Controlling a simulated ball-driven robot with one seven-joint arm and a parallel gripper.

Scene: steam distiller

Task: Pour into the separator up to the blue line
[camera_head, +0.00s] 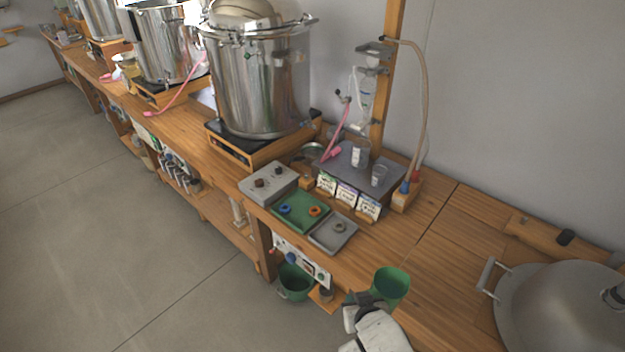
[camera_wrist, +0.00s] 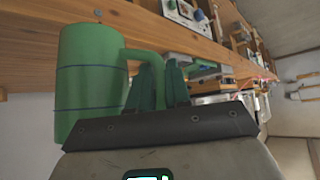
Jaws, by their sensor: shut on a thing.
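My gripper (camera_head: 360,312) is shut on the handle of a green jug (camera_head: 390,284), at the bench's front edge, bottom centre in the head view. In the wrist view the jug (camera_wrist: 88,80) stands left of my gripper (camera_wrist: 162,88), roughly upright, with dark lines around its wall. Its contents are hidden. A clear glass separator (camera_head: 362,92) hangs on a stand by the wooden post, well behind and apart from the jug. Its level and any blue line are too small to read.
A large steel pot (camera_head: 262,85) stands left of the separator. Grey and green trays (camera_head: 300,211), small cards and cups on a grey platform (camera_head: 345,158) lie before it. A domed lid (camera_head: 560,310) is at right. A green bucket (camera_head: 295,283) sits below the bench.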

